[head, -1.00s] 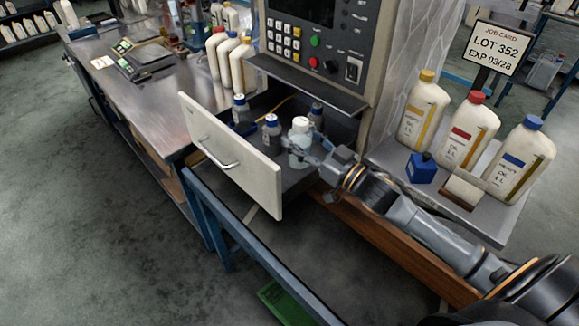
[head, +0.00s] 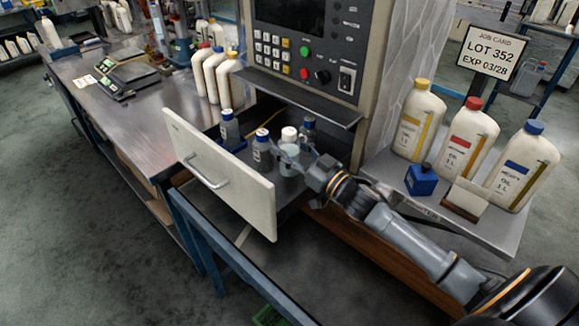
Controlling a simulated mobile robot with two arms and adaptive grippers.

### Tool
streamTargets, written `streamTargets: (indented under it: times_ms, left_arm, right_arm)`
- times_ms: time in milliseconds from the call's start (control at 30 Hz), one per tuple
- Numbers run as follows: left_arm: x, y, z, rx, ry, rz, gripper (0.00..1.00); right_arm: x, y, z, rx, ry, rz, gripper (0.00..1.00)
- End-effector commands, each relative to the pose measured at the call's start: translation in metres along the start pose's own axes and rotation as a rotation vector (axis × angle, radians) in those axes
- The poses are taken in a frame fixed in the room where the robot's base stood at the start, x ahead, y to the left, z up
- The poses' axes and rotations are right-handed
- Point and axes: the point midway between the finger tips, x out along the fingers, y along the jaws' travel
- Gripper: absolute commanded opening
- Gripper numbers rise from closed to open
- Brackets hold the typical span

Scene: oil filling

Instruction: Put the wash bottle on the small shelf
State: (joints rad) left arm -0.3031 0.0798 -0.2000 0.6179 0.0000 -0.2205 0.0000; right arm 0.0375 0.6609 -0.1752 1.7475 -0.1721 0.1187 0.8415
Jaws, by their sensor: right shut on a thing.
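The wash bottle (head: 289,155), pale and translucent with a white cap, is upright at the open drawer (head: 236,183) below the control panel. My right gripper (head: 288,157) reaches in from the right and is shut on its body. I cannot tell how far its base is above the drawer floor. My left gripper is not in view. A small grey shelf (head: 400,192) at the right bears large oil bottles; another narrow grey ledge (head: 300,98) juts out under the panel.
Blue-capped bottles (head: 262,155) stand in the drawer close beside the wash bottle. Oil bottles (head: 468,140), a blue container (head: 421,180) and a small card holder (head: 465,198) crowd the right shelf; its front left corner is clear. A metal workbench (head: 130,125) is at the left.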

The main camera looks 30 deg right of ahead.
Motion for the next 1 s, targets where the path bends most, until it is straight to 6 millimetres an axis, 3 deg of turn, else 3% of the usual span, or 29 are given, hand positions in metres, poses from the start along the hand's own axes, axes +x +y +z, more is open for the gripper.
streamTargets:
  times_ms: [333, 767, 800, 900, 1000]
  left_arm:
    - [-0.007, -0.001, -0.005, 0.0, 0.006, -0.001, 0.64]
    - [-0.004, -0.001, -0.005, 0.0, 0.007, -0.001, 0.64]
    - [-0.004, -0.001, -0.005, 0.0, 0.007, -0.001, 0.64]
    - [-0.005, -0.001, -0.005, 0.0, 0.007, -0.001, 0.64]
    - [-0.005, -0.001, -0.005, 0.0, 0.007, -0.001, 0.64]
  right_arm:
    - [-0.006, 0.001, 0.043, 0.001, 0.0, 0.002, 0.11]
    - [-0.008, 0.0, 0.052, -0.001, 0.002, -0.001, 0.11]
    - [-0.008, 0.0, 0.053, -0.002, 0.0, 0.0, 0.52]
    - [-0.008, 0.0, 0.052, -0.001, 0.0, 0.0, 0.72]
    - [-0.008, 0.0, 0.052, -0.001, 0.0, 0.0, 0.73]
